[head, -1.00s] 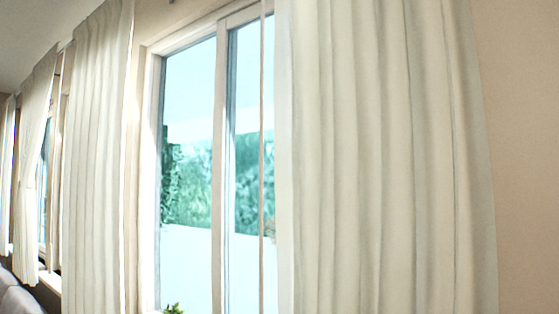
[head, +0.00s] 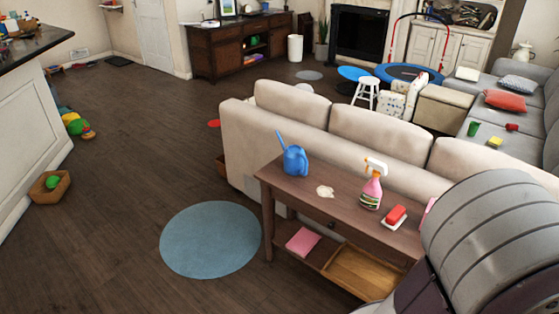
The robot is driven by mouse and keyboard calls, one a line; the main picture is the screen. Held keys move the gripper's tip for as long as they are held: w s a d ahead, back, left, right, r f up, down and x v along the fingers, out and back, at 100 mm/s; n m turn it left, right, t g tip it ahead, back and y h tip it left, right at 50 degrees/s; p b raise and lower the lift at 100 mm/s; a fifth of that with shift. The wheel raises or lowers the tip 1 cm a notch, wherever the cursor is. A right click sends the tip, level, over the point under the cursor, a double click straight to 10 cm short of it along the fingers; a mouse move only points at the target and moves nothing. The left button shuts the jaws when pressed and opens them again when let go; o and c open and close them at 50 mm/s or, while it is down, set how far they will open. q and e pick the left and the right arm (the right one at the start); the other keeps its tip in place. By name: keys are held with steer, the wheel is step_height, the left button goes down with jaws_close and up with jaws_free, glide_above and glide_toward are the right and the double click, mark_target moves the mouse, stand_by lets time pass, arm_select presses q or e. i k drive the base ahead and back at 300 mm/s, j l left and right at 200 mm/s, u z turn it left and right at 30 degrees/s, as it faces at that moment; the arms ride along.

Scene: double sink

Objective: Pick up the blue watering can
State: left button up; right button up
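The blue watering can (head: 294,160) stands upright on the left end of a dark wooden console table (head: 338,212) behind the sofa. Its long spout points up and to the left. Nothing covers it in the head view. Neither gripper is in view. A large grey part of my own arm fills the lower right corner and hides the right end of the table.
On the table are a pale blob (head: 325,191), a pink spray bottle (head: 371,193) and a red sponge-like block (head: 396,215). The beige sofa (head: 240,135) backs the table. A round blue rug (head: 211,240) lies left of it. Open floor spreads left.

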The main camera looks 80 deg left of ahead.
mark_target(295, 162)
steer(key=u, duration=2.85)
steer(key=i+j+z, duration=0.1)
steer(key=z, duration=0.4)
steer(key=i+j+z, duration=0.15)
steer(key=z, duration=0.3)
steer(key=i+j+z, duration=0.15)
steer(key=z, duration=0.35)
steer(key=j+z, duration=0.25)
steer(key=z, duration=0.2)
